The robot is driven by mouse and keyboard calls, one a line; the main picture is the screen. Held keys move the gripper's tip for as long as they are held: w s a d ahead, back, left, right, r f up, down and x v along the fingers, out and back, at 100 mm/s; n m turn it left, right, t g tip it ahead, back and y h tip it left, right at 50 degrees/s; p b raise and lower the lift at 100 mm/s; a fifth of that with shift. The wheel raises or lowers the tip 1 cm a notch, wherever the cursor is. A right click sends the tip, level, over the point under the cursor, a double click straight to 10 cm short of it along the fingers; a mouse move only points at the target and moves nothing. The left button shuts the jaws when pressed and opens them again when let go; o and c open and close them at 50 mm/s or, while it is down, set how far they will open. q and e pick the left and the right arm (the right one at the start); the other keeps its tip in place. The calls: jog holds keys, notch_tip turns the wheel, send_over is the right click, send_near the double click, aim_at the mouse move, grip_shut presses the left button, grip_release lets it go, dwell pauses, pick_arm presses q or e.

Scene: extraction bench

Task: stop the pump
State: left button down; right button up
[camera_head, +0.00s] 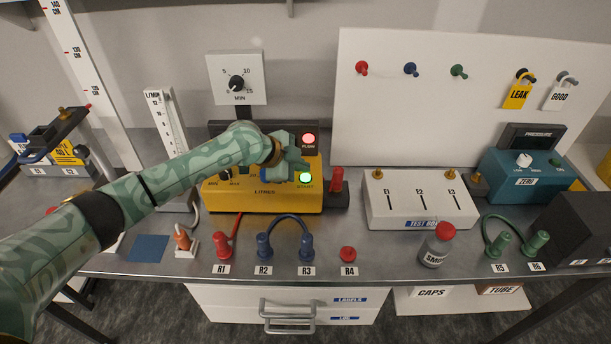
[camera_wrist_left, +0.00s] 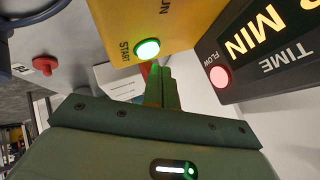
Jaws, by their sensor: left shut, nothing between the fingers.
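A FLOW lamp (camera_head: 309,139) glows red on the dark panel behind, and pinkish red in the left wrist view (camera_wrist_left: 219,76). My left gripper (camera_head: 301,168) is shut and empty, its tips close beside the START button. I cannot tell whether they touch it. My left arm and hand hide part of the pump's face. My right gripper is not in view.
A red upright part (camera_head: 337,182) stands at the pump's right end. The white test box (camera_head: 400,215) is further right. In front are red connector R1 (camera_head: 222,245), blue R2 (camera_head: 264,247) and R3 (camera_head: 306,247), and red R4 (camera_head: 348,254). A dial (camera_head: 236,83) hangs behind.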

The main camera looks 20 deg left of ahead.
aim_at(302, 177)
pick_arm(q)
jog(key=shift+f, duration=0.4)
jog(key=shift+f+b, duration=0.35)
jog(key=shift+f, duration=0.05)
dwell(0.6)
dwell(0.4)
jog(key=shift+r+p, duration=0.75)
jog(key=shift+r, duration=0.1)
notch_tip(302, 177, up, 5)
jog(key=p, duration=0.4)
jog(key=shift+r, duration=0.1)
